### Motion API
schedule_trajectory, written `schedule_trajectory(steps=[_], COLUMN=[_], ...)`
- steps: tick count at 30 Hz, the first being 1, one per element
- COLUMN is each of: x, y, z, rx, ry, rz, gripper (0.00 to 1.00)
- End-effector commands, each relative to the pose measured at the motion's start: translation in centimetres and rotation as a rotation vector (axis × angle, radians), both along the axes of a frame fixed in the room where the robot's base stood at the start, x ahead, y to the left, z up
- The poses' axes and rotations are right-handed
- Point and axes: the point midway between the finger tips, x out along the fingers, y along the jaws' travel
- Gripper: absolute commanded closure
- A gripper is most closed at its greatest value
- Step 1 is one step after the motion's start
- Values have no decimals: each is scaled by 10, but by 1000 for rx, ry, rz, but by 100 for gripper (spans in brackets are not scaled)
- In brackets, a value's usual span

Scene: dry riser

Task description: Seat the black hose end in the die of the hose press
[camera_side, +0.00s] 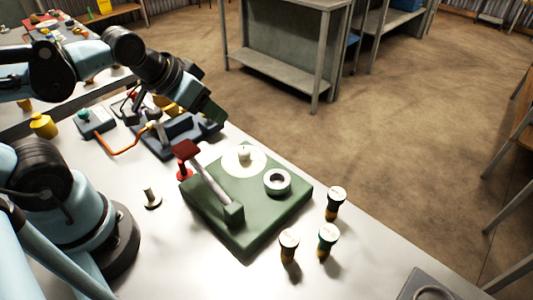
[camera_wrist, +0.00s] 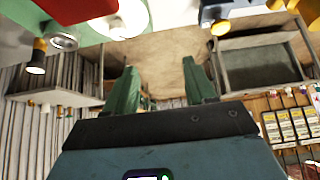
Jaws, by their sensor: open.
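Several dark hose ends with pale tops and brass-coloured feet stand upright on the bench right of the green press (camera_side: 250,225). The hose end at the back (camera_side: 335,205) looks black, one at the front has a teal band (camera_side: 327,240), and the front-left one (camera_side: 289,246) is dark. One also shows in the wrist view (camera_wrist: 37,57). The press carries a grey ring-shaped die (camera_side: 277,182), a white disc (camera_side: 240,164) and a red-ended lever (camera_side: 205,175). My gripper (camera_side: 215,112) is open and empty, raised behind the press; its green fingers (camera_wrist: 160,85) are apart.
A dark blue fixture (camera_side: 185,133) and a small device with an orange cable (camera_side: 122,150) stand behind and left of the press. A small pale post (camera_side: 150,197) stands on the left. A grey block (camera_side: 425,287) lies at the front edge. Bench around the hose ends is clear.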

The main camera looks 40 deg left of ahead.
Motion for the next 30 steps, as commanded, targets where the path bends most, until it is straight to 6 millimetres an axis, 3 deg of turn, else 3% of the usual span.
schedule_trajectory(steps=[10,13,22,26,30], x=[0,0,1,10,28], y=[0,0,-2,-14,-42], z=[0,0,1,9,22], rx=[0,0,-7,-52,-141], ry=[0,0,5,42,128], rz=[0,0,4,32,107], gripper=[45,34,34,34,34])
